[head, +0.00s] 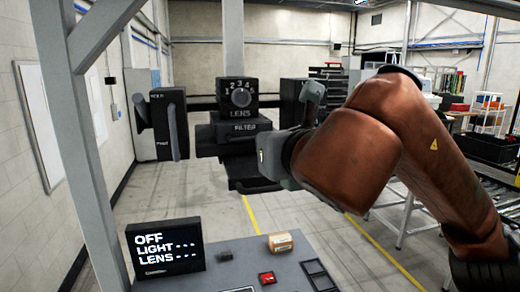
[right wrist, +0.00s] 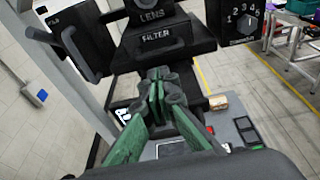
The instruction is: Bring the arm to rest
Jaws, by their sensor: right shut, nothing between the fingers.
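My right arm (head: 360,145), brown, comes in from the right in the head view and reaches toward the fixture. Its wrist is in front of the fixture's right part, and the fingers are largely hidden there. In the right wrist view my right gripper (right wrist: 158,85) shows green fingers closed together, with nothing between them. It points toward the FILTER unit (right wrist: 160,37), which also shows in the head view (head: 243,128). I cannot tell whether the fingertips touch it. My left gripper is not in view.
The LENS dial box (head: 240,97) sits above FILTER. A black box with a lever (head: 168,125) hangs left. Below are a display (head: 165,248) reading OFF, LIGHT, LENS, a red button (head: 267,278) and a small tan box (head: 280,242) on the panel. A grey post (head: 75,130) stands left.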

